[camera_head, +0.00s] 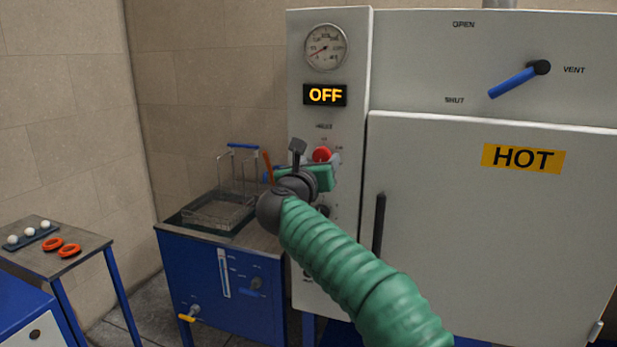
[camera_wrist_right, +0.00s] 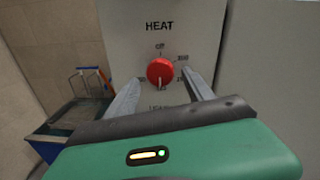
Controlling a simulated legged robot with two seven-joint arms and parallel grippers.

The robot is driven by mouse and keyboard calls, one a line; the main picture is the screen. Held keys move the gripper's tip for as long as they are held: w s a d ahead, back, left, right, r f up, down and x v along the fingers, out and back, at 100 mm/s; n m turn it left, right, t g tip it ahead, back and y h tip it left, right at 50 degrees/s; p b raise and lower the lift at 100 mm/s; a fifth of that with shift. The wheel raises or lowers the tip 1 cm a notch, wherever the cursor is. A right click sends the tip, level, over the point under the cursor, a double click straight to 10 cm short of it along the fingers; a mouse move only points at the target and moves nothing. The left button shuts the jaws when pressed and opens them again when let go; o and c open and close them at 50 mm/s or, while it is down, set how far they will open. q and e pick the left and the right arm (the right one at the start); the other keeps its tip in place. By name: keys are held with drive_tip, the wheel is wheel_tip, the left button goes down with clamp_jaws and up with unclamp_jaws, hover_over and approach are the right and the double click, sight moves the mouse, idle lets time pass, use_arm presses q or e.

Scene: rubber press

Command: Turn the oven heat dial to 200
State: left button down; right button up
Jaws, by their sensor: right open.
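The red heat dial (camera_wrist_right: 160,72) is on the oven's grey control panel, under the word HEAT, with "off" above it and small marks around it that I cannot read surely. It also shows in the head view (camera_head: 322,154), partly behind my right gripper. My right gripper (camera_wrist_right: 160,88) is open, with one finger on each side of the dial. I cannot tell whether the fingers touch it. The dial's pointer appears to be toward the bottom in the wrist view. The oven display (camera_head: 325,95) reads OFF. My left gripper is not in view.
The oven door (camera_head: 490,220) bears a HOT label, with a dark handle (camera_head: 379,225) at its left. A blue vent lever (camera_head: 515,82) is above. A blue bath with a wire basket (camera_head: 218,211) stands left. A small table (camera_head: 85,262) holds orange rings and white balls.

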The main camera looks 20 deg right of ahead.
drive_tip(key=b+v, duration=0.2)
drive_tip(key=v, duration=1.3)
drive_tip(key=shift+s+a, duration=0.15)
drive_tip(key=shift+s, duration=0.1)
drive_tip(key=shift+f, duration=0.15)
